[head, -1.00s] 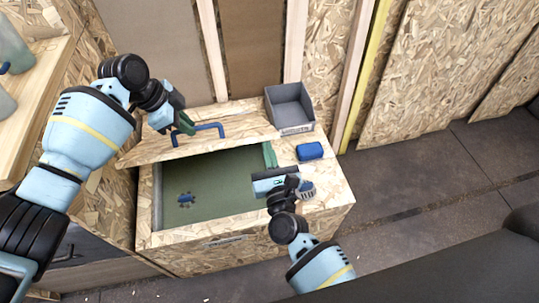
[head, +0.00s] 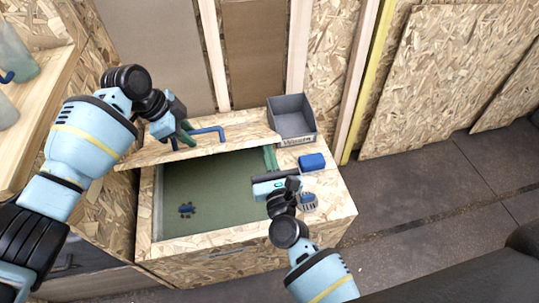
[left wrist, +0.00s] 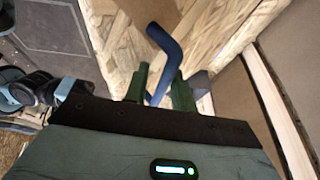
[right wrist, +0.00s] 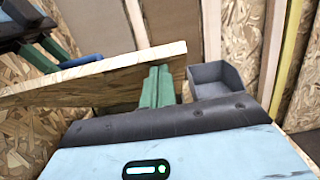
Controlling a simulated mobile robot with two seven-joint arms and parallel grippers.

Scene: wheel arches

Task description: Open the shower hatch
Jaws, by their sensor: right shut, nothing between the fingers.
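The shower hatch is a chipboard lid (head: 247,126), tilted up at the back of a chipboard box over a green basin (head: 222,190). It bears a blue bar handle (head: 208,132). My left gripper (head: 186,134) is at the handle's left end; in the left wrist view the blue handle (left wrist: 166,45) runs between its green fingers (left wrist: 159,90), which are closed on it. My right gripper (head: 270,158) is shut and empty by the lid's right end. In the right wrist view its fingers (right wrist: 157,85) overlap the raised lid's edge; contact is unclear.
A small blue piece (head: 187,209) lies in the basin. A wooden shelf (head: 45,80) is at left; floor is clear at right.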

